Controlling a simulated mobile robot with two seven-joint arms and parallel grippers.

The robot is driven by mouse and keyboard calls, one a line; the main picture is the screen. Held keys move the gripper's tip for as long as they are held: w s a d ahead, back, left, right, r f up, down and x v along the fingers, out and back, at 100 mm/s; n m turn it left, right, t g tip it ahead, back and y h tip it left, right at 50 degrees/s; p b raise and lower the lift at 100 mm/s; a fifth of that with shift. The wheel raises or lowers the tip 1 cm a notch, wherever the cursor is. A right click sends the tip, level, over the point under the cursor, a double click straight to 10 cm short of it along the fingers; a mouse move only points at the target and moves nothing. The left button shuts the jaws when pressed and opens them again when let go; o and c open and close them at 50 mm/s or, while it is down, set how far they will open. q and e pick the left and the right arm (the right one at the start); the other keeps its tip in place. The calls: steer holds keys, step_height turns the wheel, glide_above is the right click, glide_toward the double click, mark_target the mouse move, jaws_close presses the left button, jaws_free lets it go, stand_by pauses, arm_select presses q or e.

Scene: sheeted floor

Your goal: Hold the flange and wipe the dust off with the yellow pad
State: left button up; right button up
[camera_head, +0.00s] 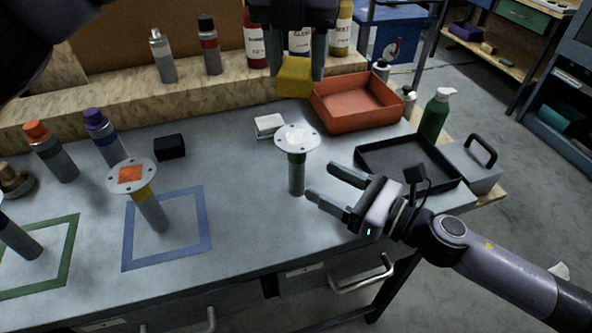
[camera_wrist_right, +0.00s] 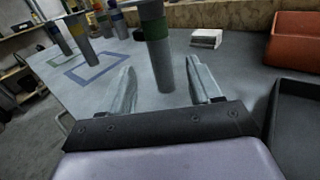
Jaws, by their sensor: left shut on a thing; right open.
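A flange (camera_head: 297,140) stands upright on the grey table: a pale round disc with bolt holes and a whitish patch on top, on a grey post with a green band. My left gripper (camera_head: 294,55) is shut on the yellow pad (camera_head: 295,78), held above and behind the flange near the orange tray.
An orange tray (camera_head: 358,101), a black tray (camera_head: 408,160), a white block (camera_head: 269,125) and a black block (camera_head: 169,147) surround the working area.

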mark_target(304, 177)
steer(key=shift+f, duration=0.65)
steer(key=shift+w+a+f, duration=0.1)
steer(key=shift+w+a, duration=0.05)
steer(key=shift+a, duration=0.1)
steer(key=x, duration=0.7)
steer(key=shift+d, duration=0.1)
jaws_close()
